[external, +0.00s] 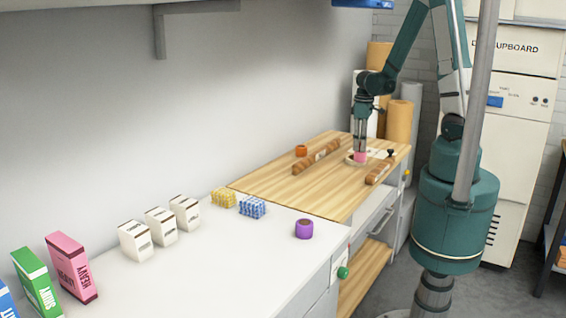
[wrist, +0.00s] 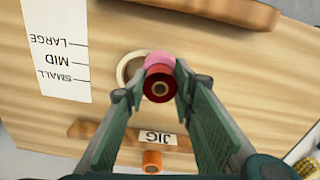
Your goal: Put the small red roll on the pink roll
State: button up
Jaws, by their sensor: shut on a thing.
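My gripper (wrist: 160,88) is shut on the small red roll (wrist: 160,72), which shows end-on with a dark hole in its middle. In the external view my gripper (external: 361,143) points straight down over the wooden top. The pink roll (wrist: 158,58) lies below and just behind the red roll in the wrist view, partly covered by it. The pink roll (external: 360,157) also shows right under my fingertips in the external view. I cannot tell whether the two rolls touch. The red roll is hard to make out in the external view.
A pale ring (wrist: 122,70) lies beside the pink roll. A wooden bar labelled JIG (wrist: 110,133) and an orange roll (wrist: 152,168) lie nearby. A size label (wrist: 55,45) and another bar (external: 379,172) flank the spot. A purple roll (external: 304,229) stands on the white counter.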

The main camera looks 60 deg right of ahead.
jog(key=shift+f, duration=0.1)
jog(key=o, duration=0.9)
jog(key=shift+r, duration=0.25)
jog(key=shift+r+p, duration=0.8)
jog(key=shift+r, duration=5.05)
